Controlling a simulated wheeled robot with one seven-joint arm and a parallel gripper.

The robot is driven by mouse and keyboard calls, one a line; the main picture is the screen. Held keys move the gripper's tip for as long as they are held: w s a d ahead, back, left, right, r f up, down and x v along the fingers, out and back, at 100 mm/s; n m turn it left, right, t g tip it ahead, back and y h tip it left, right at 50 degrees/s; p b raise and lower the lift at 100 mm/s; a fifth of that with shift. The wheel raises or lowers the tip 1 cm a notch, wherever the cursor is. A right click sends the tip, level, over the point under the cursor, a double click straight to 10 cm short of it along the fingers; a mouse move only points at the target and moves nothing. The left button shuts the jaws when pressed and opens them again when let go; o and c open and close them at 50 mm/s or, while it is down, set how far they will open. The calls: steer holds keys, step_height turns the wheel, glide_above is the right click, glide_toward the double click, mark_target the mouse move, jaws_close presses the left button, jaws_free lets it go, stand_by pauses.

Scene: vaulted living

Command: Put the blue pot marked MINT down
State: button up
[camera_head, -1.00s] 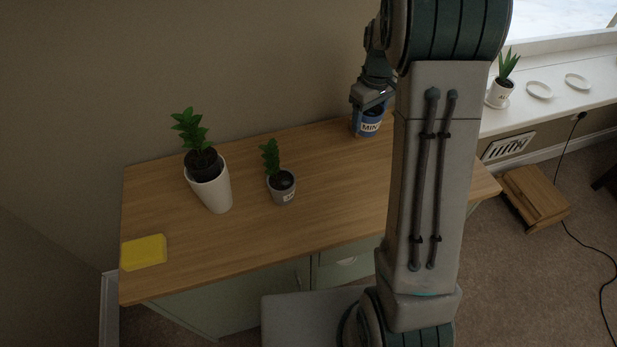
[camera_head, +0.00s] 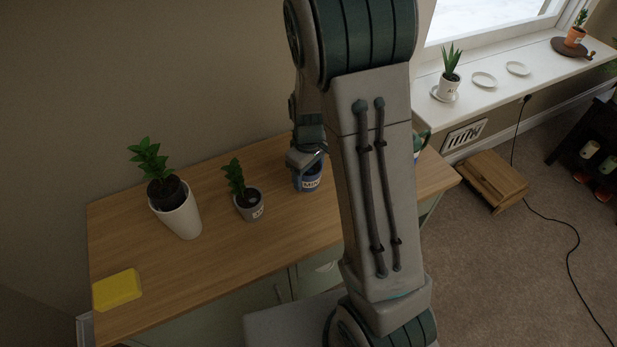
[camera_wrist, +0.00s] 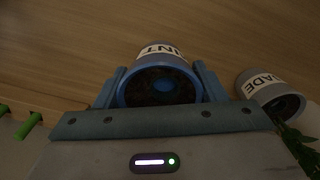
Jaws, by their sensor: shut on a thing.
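The blue pot marked MINT (camera_head: 309,181) is held in my gripper (camera_head: 306,160) over the back part of the wooden cabinet top (camera_head: 215,270). In the wrist view the blue pot (camera_wrist: 125,92) sits between the two fingers of my gripper (camera_wrist: 160,82), one on each side. Its label is partly cut off there, and I see dark soil and no plant in it. I cannot tell whether its base touches the wood. My arm hides the area just right of it.
A small grey labelled pot with a plant (camera_head: 250,207) stands left of the blue pot; it also shows close by in the wrist view (camera_wrist: 252,82). A white pot (camera_head: 180,217) and a yellow block (camera_head: 117,290) are further left. The front middle of the top is clear.

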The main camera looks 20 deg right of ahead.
steer(key=shift+f, duration=1.4)
steer(key=shift+f, duration=0.15)
steer(key=o, duration=1.2)
